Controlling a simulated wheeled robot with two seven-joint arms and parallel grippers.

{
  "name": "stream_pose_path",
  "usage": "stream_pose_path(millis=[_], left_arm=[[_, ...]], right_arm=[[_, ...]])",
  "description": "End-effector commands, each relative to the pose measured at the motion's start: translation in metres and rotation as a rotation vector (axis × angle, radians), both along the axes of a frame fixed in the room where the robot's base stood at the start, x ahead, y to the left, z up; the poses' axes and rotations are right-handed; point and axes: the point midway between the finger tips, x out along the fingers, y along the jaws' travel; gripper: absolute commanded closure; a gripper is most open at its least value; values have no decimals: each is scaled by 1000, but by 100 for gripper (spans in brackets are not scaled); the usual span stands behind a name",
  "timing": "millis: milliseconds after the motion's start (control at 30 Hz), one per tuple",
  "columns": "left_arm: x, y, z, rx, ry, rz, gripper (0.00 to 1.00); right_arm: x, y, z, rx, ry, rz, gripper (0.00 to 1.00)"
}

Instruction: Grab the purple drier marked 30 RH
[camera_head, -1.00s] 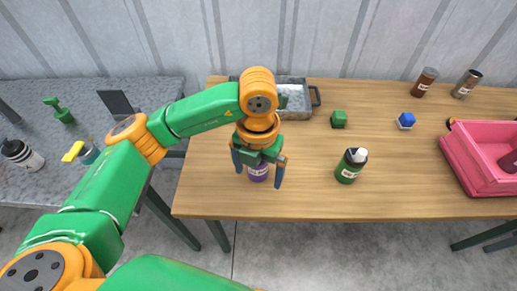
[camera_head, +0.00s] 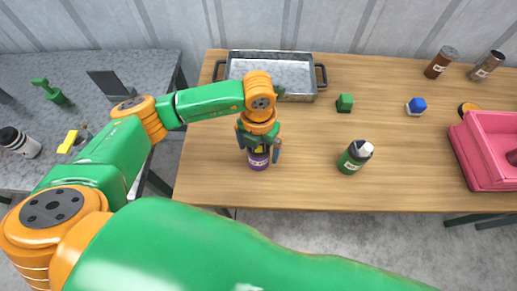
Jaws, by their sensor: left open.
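The purple drier (camera_head: 259,162) stands upright on the wooden table near its front edge, with a pale label on its side. The label's text is too small to read. My left gripper (camera_head: 259,151) is open above it, with its fingers on either side of the drier's upper part. The drier's top is partly hidden by the gripper. I cannot tell whether the fingers touch it. My right gripper is not in view.
A green-and-black bottle (camera_head: 355,157) stands to the right. A metal tray (camera_head: 320,75) lies behind the gripper.

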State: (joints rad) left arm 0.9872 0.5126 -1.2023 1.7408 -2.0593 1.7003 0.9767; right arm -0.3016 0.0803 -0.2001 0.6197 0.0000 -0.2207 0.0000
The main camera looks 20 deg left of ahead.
Motion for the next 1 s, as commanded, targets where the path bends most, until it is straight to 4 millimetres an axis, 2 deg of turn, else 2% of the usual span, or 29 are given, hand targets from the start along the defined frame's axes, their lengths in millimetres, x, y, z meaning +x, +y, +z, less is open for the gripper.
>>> stream_pose_path(millis=[67, 400, 633, 733, 867, 1000], left_arm=[[0, 0, 0, 0, 0, 0, 0], [0, 0, 0, 0, 0, 0, 92], [0, 0, 1, -1, 0, 0, 92], [1, -1, 8, -2, -3, 0, 92], [1, -1, 31, -3, -6, -2, 92], [-5, -30, 61, -5, -8, -9, 92]], right_arm=[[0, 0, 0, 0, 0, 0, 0], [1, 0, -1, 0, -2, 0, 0], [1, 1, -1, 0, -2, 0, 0], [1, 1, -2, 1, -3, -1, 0], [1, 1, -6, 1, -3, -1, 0], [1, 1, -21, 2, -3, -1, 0]])
